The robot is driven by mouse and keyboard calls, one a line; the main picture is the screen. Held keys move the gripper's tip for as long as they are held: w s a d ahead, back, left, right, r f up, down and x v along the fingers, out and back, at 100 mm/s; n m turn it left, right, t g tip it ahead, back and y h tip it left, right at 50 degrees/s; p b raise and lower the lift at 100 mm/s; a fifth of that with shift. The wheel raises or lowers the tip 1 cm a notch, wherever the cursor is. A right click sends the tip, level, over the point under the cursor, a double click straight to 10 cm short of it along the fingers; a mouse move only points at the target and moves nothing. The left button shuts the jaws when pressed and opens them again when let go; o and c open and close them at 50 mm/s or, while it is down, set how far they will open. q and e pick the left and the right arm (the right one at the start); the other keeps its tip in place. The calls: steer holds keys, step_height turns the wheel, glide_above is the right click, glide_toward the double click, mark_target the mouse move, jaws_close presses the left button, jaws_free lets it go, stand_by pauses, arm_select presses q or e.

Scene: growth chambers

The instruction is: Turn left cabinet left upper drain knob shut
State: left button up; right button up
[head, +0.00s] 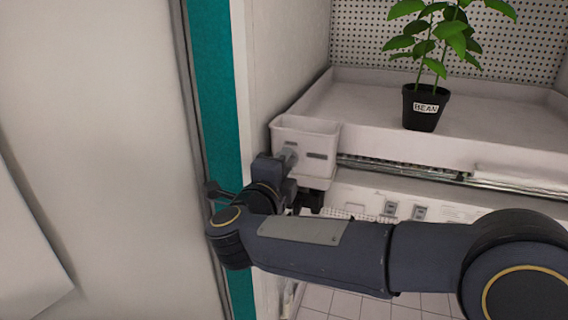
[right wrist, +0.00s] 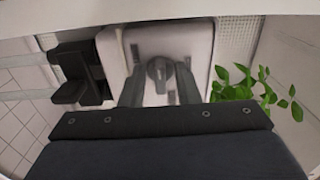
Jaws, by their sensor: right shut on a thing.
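The drain knob (right wrist: 158,70) is a grey round knob with a raised grip on the front of a small white drain box (head: 310,128). The box also shows in the right wrist view (right wrist: 190,38). My right gripper (right wrist: 159,88) reaches the knob, with one dark finger on each side, and is shut on it. In the head view my right gripper (head: 284,164) is at the box front and partly hides the knob (head: 290,154). The knob's exact turn is hard to tell. My left gripper is out of view.
A potted bean plant (head: 424,110) stands on the white tray (head: 370,90) right of the box. A dark blocky fitting (right wrist: 80,78) is beside the box in the right wrist view. A teal cabinet edge (head: 217,90) and a pale panel (head: 100,130) are at the left.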

steer(key=o, duration=0.6)
steer(key=shift+a, duration=0.1)
steer(key=b+v, duration=0.1)
steer(key=v, duration=0.7)
steer(key=shift+w+r, duration=0.1)
steer(key=shift+w, duration=0.05)
